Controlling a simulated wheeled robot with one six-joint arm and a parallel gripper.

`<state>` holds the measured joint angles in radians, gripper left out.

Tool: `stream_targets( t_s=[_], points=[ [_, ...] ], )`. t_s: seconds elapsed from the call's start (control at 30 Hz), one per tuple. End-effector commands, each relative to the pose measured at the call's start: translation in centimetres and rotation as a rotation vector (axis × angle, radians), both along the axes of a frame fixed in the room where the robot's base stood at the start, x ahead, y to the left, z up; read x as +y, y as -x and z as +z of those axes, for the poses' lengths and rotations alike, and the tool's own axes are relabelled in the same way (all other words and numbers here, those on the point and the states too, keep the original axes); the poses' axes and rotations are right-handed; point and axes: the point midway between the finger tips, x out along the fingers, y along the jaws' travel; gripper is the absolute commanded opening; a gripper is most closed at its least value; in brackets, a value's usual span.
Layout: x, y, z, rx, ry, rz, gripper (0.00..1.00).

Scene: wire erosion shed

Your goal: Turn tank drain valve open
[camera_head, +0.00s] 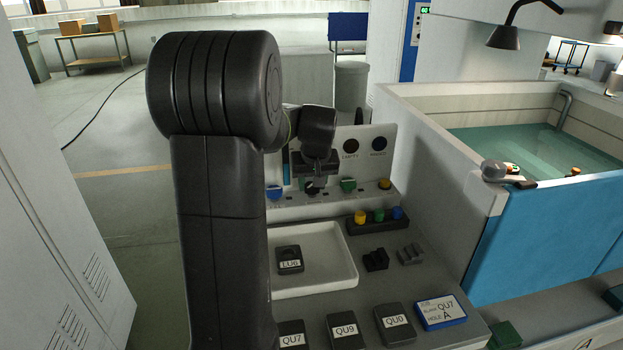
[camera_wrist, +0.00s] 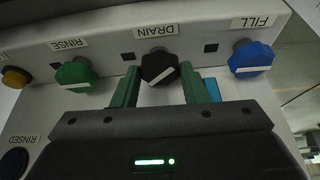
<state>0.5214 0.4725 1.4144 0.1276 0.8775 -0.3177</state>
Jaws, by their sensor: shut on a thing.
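The drain valve knob (camera_wrist: 160,68) is black with a white pointer line and sits under the DRAIN label in the wrist view, where the panel appears upside down. Its line is slanted, while those on the neighbouring knobs lie nearly level. My gripper (camera_wrist: 159,76) has its green fingers on either side of the knob and is shut on it. In the head view my gripper (camera_head: 313,180) is at the knob row, and my arm hides part of the panel. The tank (camera_head: 545,235), blue-fronted and holding water, stands at the right.
The blue FILL knob (camera_wrist: 250,60) and green RINSE knob (camera_wrist: 76,74) flank the drain knob closely. A yellow knob (camera_head: 385,183) ends the row. Below are a white tray (camera_head: 345,275) with a labelled block and a strip of coloured buttons (camera_head: 379,219).

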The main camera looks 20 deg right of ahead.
Motion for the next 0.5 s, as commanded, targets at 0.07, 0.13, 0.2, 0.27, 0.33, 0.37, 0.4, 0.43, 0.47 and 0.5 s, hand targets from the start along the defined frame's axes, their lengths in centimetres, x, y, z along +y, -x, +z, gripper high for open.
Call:
stream_targets(
  t_s=[0.07, 0.13, 0.2, 0.27, 0.33, 0.37, 0.4, 0.43, 0.47, 0.5],
  points=[
    [-0.20, 0.03, 0.14, -0.001, 0.000, 0.069, 0.17],
    [-0.28, 0.01, 0.13, -0.002, 0.001, 0.136, 0.17],
    [-0.32, 0.01, 0.10, -0.002, 0.001, 0.204, 0.17],
    [-0.39, 0.03, 0.05, -0.001, 0.000, 0.259, 0.17],
    [-0.44, 0.00, 0.04, -0.002, 0.000, 0.323, 0.17],
    [-0.45, 0.01, 0.02, -0.001, 0.001, 0.349, 0.17],
    [-0.47, -0.01, 0.03, -0.002, 0.001, 0.382, 0.17],
    [-0.49, -0.01, 0.05, -0.003, 0.001, 0.407, 0.17],
    [-0.54, -0.03, 0.06, -0.002, 0.002, 0.430, 0.17],
    [-0.56, 0.00, 0.04, -0.001, 0.001, 0.461, 0.17]
  ],
)
